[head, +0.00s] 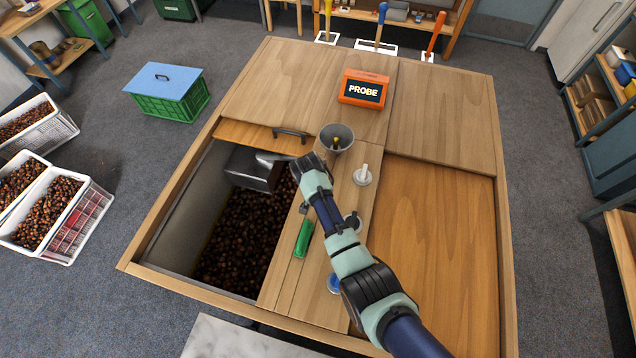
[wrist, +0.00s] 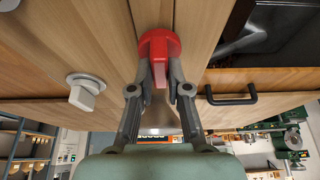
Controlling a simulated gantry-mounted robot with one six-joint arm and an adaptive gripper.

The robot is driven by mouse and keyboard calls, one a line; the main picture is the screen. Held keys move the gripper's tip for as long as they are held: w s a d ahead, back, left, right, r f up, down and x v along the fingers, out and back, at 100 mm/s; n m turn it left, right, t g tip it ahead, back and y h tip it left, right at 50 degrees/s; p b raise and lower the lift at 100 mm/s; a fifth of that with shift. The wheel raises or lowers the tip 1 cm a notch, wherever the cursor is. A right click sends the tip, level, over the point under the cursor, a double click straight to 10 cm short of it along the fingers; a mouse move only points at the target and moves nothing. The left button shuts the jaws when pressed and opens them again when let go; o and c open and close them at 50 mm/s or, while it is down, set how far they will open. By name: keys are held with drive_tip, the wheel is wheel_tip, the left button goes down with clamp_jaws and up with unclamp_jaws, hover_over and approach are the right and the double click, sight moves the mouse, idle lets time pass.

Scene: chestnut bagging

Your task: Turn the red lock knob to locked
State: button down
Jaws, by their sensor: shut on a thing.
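The red lock knob (wrist: 158,48) shows in the wrist view on the wooden top, with a round red base and a raised bar. My gripper (wrist: 160,78) is shut on that bar, one finger on each side. The bar looks roughly upright in the wrist view. In the head view my gripper (head: 307,162) is low over the wooden strip beside the open bin, and the knob is hidden there by the gripper and wrist. I cannot make out any lock marking.
A white knob (head: 363,176) stands just right of my gripper, with a grey cup (head: 336,139) behind. A metal scoop (head: 252,170) is left of it over the chestnut bin (head: 172,222). A green piece (head: 303,238) lies nearer. A black handle (wrist: 230,95) is close by. The right panel is clear.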

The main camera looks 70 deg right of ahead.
idle(0.4)
drive_tip(key=c, duration=1.1)
unclamp_jaws()
drive_tip(key=v, duration=1.2)
drive_tip(key=w+a+r+n+t+p, duration=0.1)
drive_tip(key=w+a+r+n+t, duration=0.3)
drive_tip(key=a, duration=0.6)
drive_tip(key=w+a+r+n+t+p, duration=0.25)
drive_tip(key=w+a+r+n, duration=0.3)
drive_tip(key=a, duration=0.55)
drive_tip(key=s+a+r+n+t+y, duration=0.1)
drive_tip(key=a+r+n+t, duration=0.1)
drive_tip(key=a+r, duration=0.2)
drive_tip(key=s+a+r+n+t+y, duration=0.1)
drive_tip(key=a+r, duration=0.3)
drive_tip(key=a, duration=0.4)
drive_tip(key=s+a+r+n+t+y, duration=0.2)
drive_tip(key=a+r+n, duration=0.2)
drive_tip(key=a+r, duration=0.1)
drive_tip(key=shift+s+a+t+y, duration=0.15)
drive_tip(key=shift+a+t+y, duration=0.2)
drive_tip(key=shift+a, duration=0.45)
